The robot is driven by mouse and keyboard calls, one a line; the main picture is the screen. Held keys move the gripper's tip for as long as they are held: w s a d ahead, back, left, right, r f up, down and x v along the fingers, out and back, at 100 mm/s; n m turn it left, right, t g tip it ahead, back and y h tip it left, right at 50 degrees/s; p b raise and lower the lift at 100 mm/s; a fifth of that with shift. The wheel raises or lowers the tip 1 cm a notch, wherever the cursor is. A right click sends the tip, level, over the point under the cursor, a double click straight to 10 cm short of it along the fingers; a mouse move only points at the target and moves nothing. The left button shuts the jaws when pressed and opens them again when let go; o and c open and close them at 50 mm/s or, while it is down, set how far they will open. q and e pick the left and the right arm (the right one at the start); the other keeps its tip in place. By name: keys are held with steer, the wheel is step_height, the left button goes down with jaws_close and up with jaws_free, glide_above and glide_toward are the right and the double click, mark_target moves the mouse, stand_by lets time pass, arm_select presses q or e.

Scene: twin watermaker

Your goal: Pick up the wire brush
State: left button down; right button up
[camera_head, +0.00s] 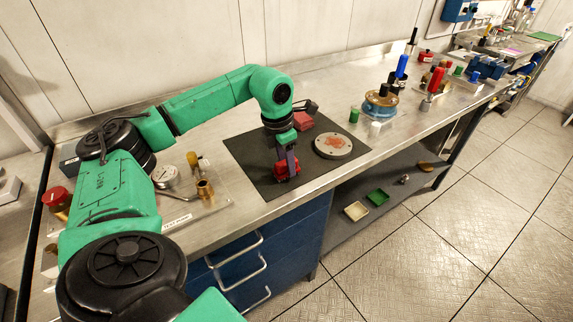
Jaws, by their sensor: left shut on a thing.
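My left gripper (287,175) points down over the dark mat (250,150) on the steel bench. It is shut on a small red object (281,171) at the mat's front part. This may be the wire brush, but no bristles can be made out. I cannot tell whether it touches the mat. Another red block (303,121) lies at the back of the mat, partly behind my left wrist. A round grey disc (340,152) with a reddish patch lies on the mat to the right of the gripper. My right gripper is not in view.
Brass fittings (205,189) stand on a tray at the left. A small green cylinder (354,115), a blue round part (380,106) and several coloured tools stand to the right. Bench between is partly clear.

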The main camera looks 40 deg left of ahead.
arm_select(q)
step_height(320, 180, up, 20)
steer(key=p, duration=0.4)
steer(key=shift+p, duration=0.35)
